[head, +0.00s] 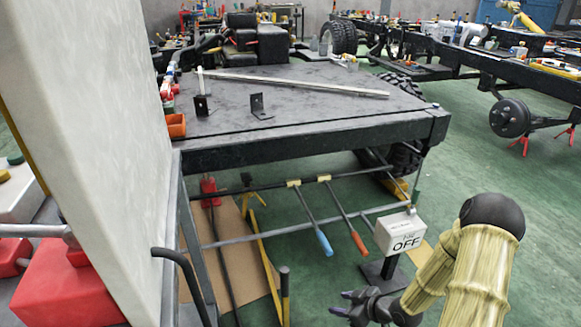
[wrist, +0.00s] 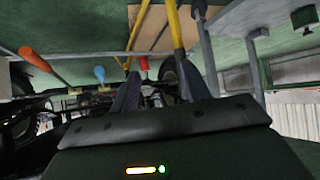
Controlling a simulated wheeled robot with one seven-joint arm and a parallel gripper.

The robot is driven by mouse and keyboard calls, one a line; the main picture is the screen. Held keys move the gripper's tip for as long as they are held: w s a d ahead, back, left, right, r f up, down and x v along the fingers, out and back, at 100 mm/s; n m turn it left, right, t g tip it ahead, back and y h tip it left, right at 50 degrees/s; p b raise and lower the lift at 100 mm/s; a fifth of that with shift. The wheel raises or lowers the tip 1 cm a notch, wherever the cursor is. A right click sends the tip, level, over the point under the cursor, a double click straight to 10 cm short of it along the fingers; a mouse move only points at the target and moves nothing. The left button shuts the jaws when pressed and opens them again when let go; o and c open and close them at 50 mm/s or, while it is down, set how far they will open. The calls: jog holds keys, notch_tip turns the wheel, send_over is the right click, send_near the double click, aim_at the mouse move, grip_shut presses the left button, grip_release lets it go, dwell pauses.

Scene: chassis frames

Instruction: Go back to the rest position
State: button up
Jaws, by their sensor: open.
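My gripper (head: 341,303) is at the bottom of the head view, right of centre, with its dark fingers pointing left. It is low, beside the open frame under the workbench and below the white OFF box. In the wrist view my gripper (wrist: 160,78) has its two fingers apart. I see nothing held between them. My arm comes in from the lower right of the head view, bent at a dark joint.
The workbench (head: 300,100) carries two black brackets and a long metal bar. The OFF box (head: 399,232) stands on a post close to my arm. Blue-handled (head: 324,243) and orange-handled (head: 358,242) tools hang from the lower rail. Green floor is open at right.

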jog(key=s+d+r+m+g+h+p, duration=0.15)
jog(key=r+h, duration=0.25)
jog(key=r, duration=0.4)
jog(key=s+d+r+m+g+h+p, duration=0.1)
jog(key=s+d+r+m+h+p, duration=0.15)
jog(key=r, duration=0.55)
jog(key=s+a+r+m+g+h+p, duration=0.1)
jog(key=s+a+r+m+p, duration=0.15)
jog(key=s+r, duration=0.35)
jog(key=s+a+r+m+g+p, duration=0.1)
jog(key=s+a+r+m, duration=0.2)
jog(key=r, duration=0.5)
notch_tip(320, 180, up, 37)
jog(key=d+p, duration=0.1)
jog(key=p, duration=3.6)
jog(key=shift+s+d+f, duration=0.2)
jog(key=shift+s+d, duration=0.05)
jog(key=shift+d, duration=0.1)
jog(key=shift+t, duration=0.25)
